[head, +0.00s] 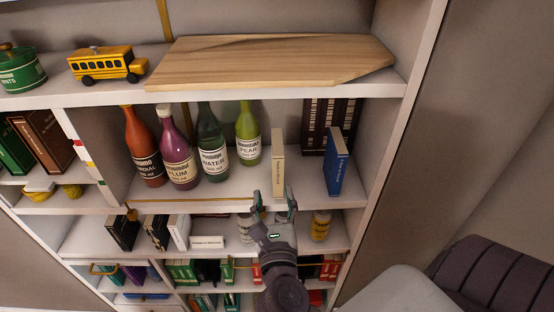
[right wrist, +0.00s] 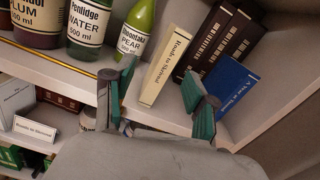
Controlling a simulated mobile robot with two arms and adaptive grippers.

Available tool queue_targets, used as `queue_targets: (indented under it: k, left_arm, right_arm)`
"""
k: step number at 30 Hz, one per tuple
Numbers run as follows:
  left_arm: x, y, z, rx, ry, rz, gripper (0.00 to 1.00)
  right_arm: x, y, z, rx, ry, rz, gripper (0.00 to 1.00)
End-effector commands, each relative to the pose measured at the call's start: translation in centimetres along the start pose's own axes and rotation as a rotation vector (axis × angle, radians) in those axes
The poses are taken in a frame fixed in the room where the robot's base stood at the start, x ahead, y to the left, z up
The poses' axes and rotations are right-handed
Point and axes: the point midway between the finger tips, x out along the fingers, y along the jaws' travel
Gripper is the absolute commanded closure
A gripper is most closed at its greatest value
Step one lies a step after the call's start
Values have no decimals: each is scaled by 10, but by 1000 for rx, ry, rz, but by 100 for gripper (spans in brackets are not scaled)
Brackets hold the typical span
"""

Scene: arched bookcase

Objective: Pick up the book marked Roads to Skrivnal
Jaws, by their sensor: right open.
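The cream book marked Roads to Skrivnal (head: 278,165) stands upright on the middle shelf, between the green pear bottle and a blue book. In the right wrist view its spine (right wrist: 167,65) faces me and the title is readable. My right gripper (head: 274,195) is open and empty in front of the book, at about the shelf's front edge. In the right wrist view its two fingers (right wrist: 160,74) are spread, with the spine beyond and between them. They look apart from the book. My left gripper is not in view.
The blue book (head: 337,162) stands close on the right, with dark brown books (head: 318,118) behind. The pear bottle (head: 247,140) and other bottles stand left. A wooden board (head: 265,62) lies on the shelf above. A small title card (head: 207,241) is on the shelf below.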

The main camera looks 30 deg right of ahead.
Motion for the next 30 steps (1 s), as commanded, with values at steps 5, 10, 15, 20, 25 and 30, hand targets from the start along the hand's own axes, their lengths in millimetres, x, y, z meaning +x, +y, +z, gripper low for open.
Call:
queue_targets:
  k: [5, 10, 15, 20, 25, 30]
  left_arm:
    - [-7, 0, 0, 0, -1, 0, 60]
    - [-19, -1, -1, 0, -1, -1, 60]
    - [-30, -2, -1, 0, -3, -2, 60]
    - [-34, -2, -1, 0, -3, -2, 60]
    - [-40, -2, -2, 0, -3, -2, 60]
    - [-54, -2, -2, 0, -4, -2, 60]
  right_arm:
    - [-1, -15, 20, 166, 38, -22, 44]
    - [26, -17, 22, 172, 37, -24, 44]
    - [60, -17, 20, 168, 35, -22, 44]
    - [78, -17, 17, 168, 38, -22, 44]
    - [90, -18, 16, 167, 38, -22, 44]
    - [116, -20, 15, 164, 36, -23, 44]
